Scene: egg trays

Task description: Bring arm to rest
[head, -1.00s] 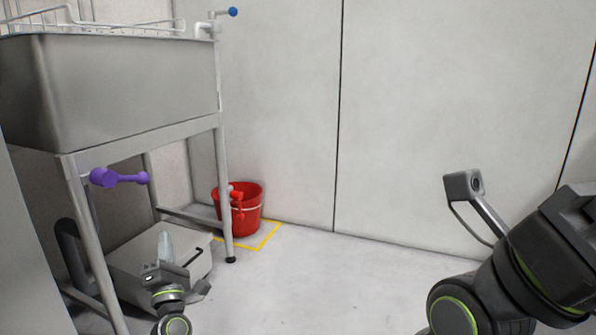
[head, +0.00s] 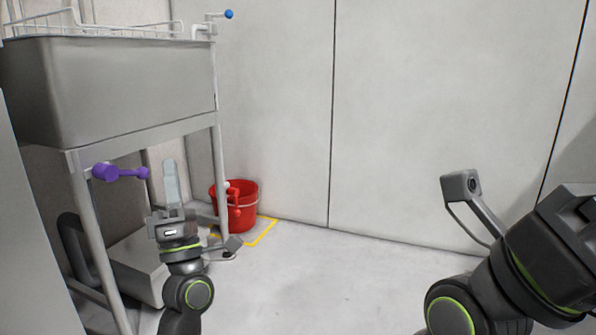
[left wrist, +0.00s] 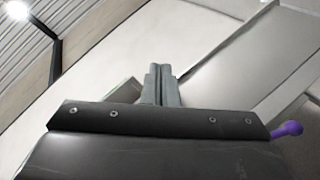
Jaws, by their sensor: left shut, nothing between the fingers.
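My left gripper (head: 170,183) stands upright at the lower left of the head view, in front of the sink stand and left of the red bucket. Its fingers point up, are closed together and hold nothing. In the left wrist view the two grey fingers (left wrist: 160,82) lie side by side with nothing between them. My right arm (head: 510,265) shows at the lower right of the head view. Its gripper is out of the picture.
A metal sink (head: 115,90) stands on a legged frame at the left, with a purple handle (head: 120,172) near my left gripper. A red bucket (head: 238,212) stands on a yellow floor marking (head: 262,232). The middle floor (head: 310,280) is clear before the wall (head: 430,110).

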